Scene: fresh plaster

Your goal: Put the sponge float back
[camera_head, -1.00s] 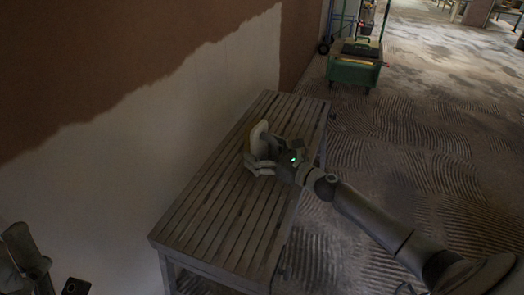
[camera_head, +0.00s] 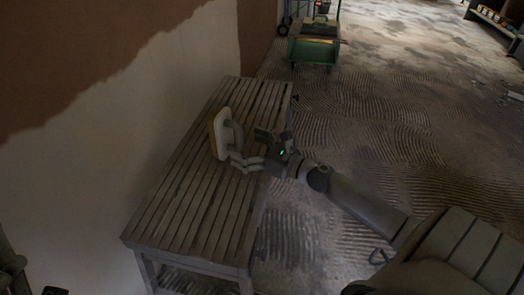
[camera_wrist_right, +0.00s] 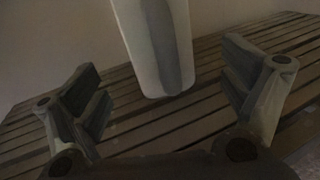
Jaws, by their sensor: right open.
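The sponge float (camera_head: 218,134) has a pale board with a grey handle on its face. It stands on edge, slightly tilted, above the slatted bench (camera_head: 185,215); its lower edge seems to rest on the slats. My right gripper (camera_head: 238,156) is open at the handle side of the float. In the right wrist view the float (camera_wrist_right: 182,62) lies ahead, between the two spread fingers, with clear gaps on both sides. Part of my left arm (camera_head: 12,268) shows dark at the bottom left corner; its finger state cannot be made out.
The half-plastered wall (camera_head: 130,110) runs along the bench's left side. A green cart (camera_head: 314,46) stands on the floor beyond the bench. The bench's near half is bare. The ridged floor to the right is mostly open. Shelving (camera_head: 497,20) stands at the far right.

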